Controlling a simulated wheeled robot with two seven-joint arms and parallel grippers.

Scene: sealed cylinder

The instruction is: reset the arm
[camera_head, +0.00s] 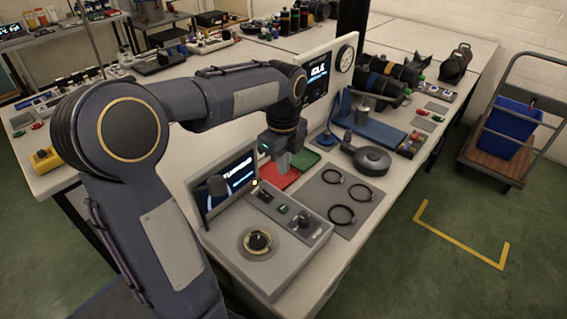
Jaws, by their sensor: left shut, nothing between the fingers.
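My left arm comes in from the left and bends over the long white workbench (285,282). Its gripper (282,166) points down above a red mat (278,177), behind the grey control console (262,238). The gripper is shut, with nothing seen in it. Whether its tips touch the mat is hard to tell. My right gripper is not in view.
The console has a lit screen (232,181). A green mat (304,159), a dark round device (371,160) and black rings on a grey mat (327,178) lie nearby. A cart with a blue bin (508,128) stands right; green floor is open.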

